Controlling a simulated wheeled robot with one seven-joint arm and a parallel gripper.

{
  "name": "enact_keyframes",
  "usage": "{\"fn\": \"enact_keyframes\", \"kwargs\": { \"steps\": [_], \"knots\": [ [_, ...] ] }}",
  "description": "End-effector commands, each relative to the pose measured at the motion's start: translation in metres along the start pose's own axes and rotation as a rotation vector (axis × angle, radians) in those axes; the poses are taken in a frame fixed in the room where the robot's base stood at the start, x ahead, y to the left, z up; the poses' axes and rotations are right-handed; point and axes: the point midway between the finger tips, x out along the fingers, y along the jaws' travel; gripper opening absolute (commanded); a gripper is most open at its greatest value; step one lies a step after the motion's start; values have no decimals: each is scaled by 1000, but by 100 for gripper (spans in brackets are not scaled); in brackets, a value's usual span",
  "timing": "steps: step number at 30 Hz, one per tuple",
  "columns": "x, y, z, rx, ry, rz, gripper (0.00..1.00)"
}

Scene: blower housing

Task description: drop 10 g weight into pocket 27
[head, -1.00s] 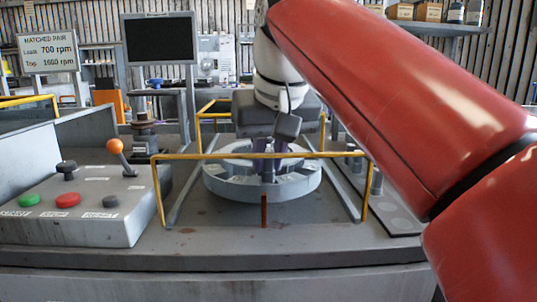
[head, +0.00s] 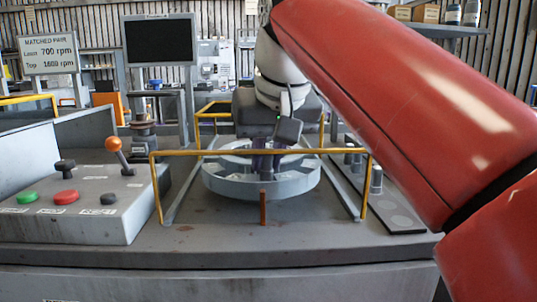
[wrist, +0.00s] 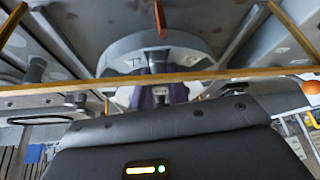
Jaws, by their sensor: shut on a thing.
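The ring-shaped grey rotor (head: 235,187) with its pockets lies flat behind the yellow rail in the head view. It also shows at the top of the wrist view (wrist: 120,60). My gripper (head: 263,163) points down over the middle of the ring, partly behind the rail. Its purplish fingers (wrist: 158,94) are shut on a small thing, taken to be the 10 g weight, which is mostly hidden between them. Pocket numbers are too small to read, so I cannot tell which pocket is 27.
A yellow rail (head: 300,151) crosses in front of the ring. On the right, a tray (head: 402,222) holds several metal cylinders (head: 376,181). A control box (head: 85,222) with buttons and an orange-knobbed lever (head: 113,144) stands left. A dark screen (head: 159,40) stands behind.

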Motion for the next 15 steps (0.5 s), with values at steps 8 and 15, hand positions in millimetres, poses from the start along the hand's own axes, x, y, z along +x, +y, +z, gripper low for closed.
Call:
{"fn": "enact_keyframes", "kwargs": {
  "steps": [8,15],
  "knots": [
    [32,-2,14,0,-101,5,18],
    [32,-1,14,4,-100,7,42]
  ]
}}
